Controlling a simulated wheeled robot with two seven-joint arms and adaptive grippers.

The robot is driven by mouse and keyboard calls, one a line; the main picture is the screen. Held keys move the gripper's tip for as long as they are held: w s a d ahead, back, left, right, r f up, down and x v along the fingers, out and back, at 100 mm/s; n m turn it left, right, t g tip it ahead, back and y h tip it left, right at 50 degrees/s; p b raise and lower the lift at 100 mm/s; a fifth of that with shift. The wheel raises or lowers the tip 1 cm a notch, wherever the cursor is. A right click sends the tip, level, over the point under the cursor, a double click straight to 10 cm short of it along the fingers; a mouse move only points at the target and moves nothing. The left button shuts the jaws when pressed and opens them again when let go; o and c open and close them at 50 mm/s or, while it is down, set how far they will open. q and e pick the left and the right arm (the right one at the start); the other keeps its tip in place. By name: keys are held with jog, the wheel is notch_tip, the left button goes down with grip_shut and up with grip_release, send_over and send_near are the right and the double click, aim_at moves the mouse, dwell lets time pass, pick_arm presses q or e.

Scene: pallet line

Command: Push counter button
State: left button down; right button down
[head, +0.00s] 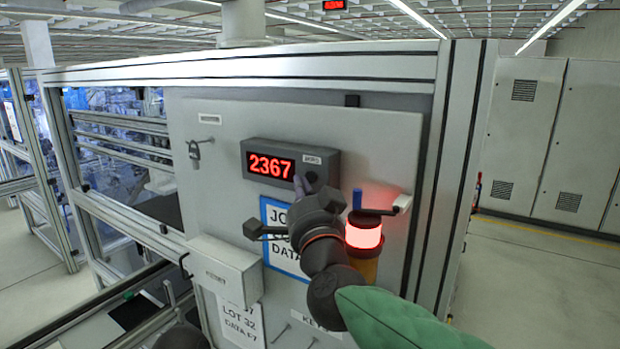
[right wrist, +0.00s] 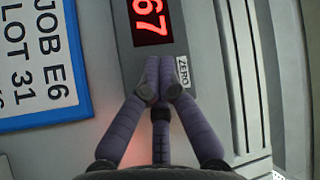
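The counter (head: 328,160) is a dark grey box on the panel, with red digits reading 2367 and a small ZERO label at its right end. In the right wrist view the counter (right wrist: 128,60) shows the last digits, 67, with the ZERO label beside the fingertips. My right gripper (head: 304,184) is at the counter's lower right part, below the label. In the right wrist view its fingers (right wrist: 160,78) are together, with nothing seen between them. They cover the spot beside the label; no button shows, and I cannot tell whether they touch. My left gripper is not in view.
A lit red lamp (head: 363,237) stands close to the right of my right wrist. A blue-framed job sheet (head: 272,215) is behind the arm.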

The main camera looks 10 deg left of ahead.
jog(key=shift+w, duration=0.15)
dwell(0.5)
jog(key=shift+w+d, duration=0.15)
jog(key=shift+w, duration=0.15)
jog(key=shift+w+d, duration=0.2)
jog(key=shift+w, duration=0.2)
dwell(0.9)
jog(key=shift+s+a, duration=0.1)
jog(key=shift+s, duration=0.1)
jog(key=shift+s+a, duration=0.2)
jog(key=shift+s, duration=0.45)
jog(key=shift+a, duration=0.1)
jog(key=s, duration=0.1)
jog(key=s+a, duration=0.1)
jog(key=s, duration=0.1)
jog(key=s+p, duration=0.1)
jog(key=shift+s+a, duration=0.3)
dwell(0.8)
